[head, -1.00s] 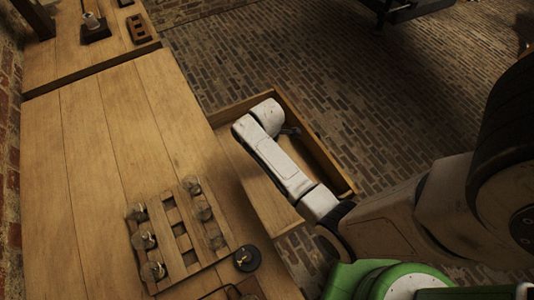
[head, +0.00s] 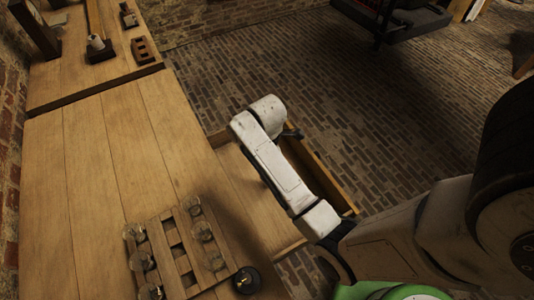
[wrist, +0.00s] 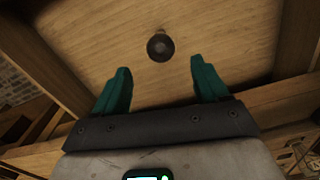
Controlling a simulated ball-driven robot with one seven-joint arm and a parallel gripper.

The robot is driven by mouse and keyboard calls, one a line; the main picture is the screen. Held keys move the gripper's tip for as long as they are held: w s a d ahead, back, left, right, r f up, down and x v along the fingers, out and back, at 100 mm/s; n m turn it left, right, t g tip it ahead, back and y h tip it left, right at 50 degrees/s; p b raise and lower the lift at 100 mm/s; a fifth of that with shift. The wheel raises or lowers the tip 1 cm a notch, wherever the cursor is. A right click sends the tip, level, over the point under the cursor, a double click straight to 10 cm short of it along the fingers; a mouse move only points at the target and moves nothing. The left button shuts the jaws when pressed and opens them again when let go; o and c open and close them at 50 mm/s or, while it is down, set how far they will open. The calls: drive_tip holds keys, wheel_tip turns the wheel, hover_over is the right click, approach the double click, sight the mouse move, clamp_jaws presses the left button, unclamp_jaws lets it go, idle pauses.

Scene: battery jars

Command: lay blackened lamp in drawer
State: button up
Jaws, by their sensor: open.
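The blackened lamp (wrist: 160,47) lies on the bare wooden floor of the open drawer in the wrist view, a dark round bulb with a small paler tip. My gripper (wrist: 160,75) is open and empty, its two teal fingers wide apart. The lamp shows beyond the fingertips, between their lines and not touching them. The open drawer (head: 328,173) juts from the bench's right side in the head view. My arm covers part of it and hides the lamp and most of my gripper there.
A slatted wooden rack (head: 183,243) with several clear glass lamps stands on the bench (head: 95,165). A dark round holder (head: 247,280) is beside it. A second bench part with small fittings (head: 143,50) lies at the back. Brick floor is clear right of the drawer.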

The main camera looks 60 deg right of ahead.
wheel_tip(320, 180, up, 3)
drive_tip(key=shift+r, duration=0.1)
drive_tip(key=s+a+m+t, duration=0.1)
drive_tip(key=s+a+m, duration=0.8)
drive_tip(key=s+a, duration=0.3)
drive_tip(key=shift+a+m, duration=0.4)
drive_tip(key=shift+a, duration=0.55)
